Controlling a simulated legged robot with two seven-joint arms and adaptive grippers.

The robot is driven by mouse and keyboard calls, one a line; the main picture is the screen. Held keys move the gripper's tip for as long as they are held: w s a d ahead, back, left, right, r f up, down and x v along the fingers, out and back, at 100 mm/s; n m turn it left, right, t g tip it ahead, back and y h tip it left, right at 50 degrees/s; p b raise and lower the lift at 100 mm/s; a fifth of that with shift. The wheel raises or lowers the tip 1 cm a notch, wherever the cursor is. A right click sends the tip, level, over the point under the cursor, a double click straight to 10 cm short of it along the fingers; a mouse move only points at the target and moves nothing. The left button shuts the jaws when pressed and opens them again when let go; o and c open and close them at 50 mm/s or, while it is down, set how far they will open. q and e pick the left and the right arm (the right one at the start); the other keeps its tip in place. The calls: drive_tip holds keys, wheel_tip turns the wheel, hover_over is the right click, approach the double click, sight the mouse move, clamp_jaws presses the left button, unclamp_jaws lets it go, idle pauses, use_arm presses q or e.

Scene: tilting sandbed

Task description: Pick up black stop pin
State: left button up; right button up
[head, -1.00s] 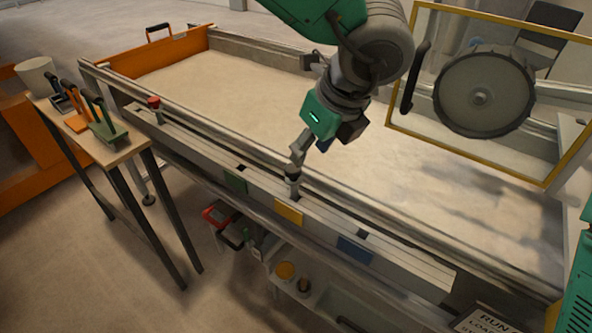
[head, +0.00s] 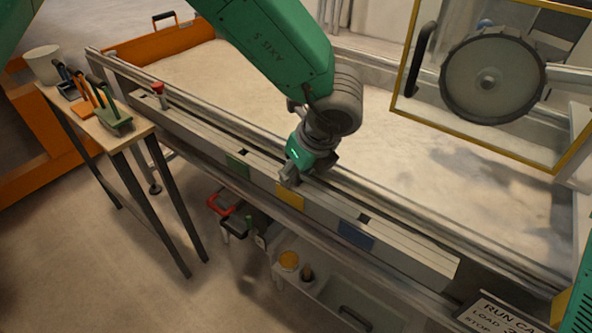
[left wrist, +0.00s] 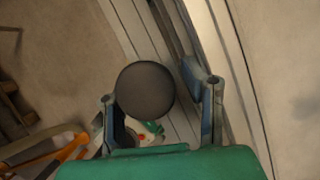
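The black stop pin shows in the left wrist view as a dark round head (left wrist: 145,90) between my left gripper's two fingers. A gap shows between the head and the right-hand finger; the left-hand finger's edge is close to it, and I cannot tell if they touch. In the head view my left gripper (head: 289,179) is low over the slotted rail by the yellow mark, and it hides the pin there. The left gripper is open around the pin's head, as the left wrist view shows (left wrist: 158,100). My right gripper is not in view.
The rail (head: 400,243) has green (head: 237,166), yellow (head: 290,196) and blue (head: 356,235) marks. A red-topped pin (head: 158,90) stands farther left. Behind lies the sandbed (head: 215,85), with a yellow-framed clear panel (head: 402,75) at right. A tool table (head: 128,137) stands left.

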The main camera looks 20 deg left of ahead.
use_arm(q)
drive_tip(key=shift+d, duration=0.3)
drive_tip(key=shift+a, duration=0.35)
clamp_jaws()
drive_tip(key=shift+a, duration=0.3)
drive_tip(key=shift+d, duration=0.15)
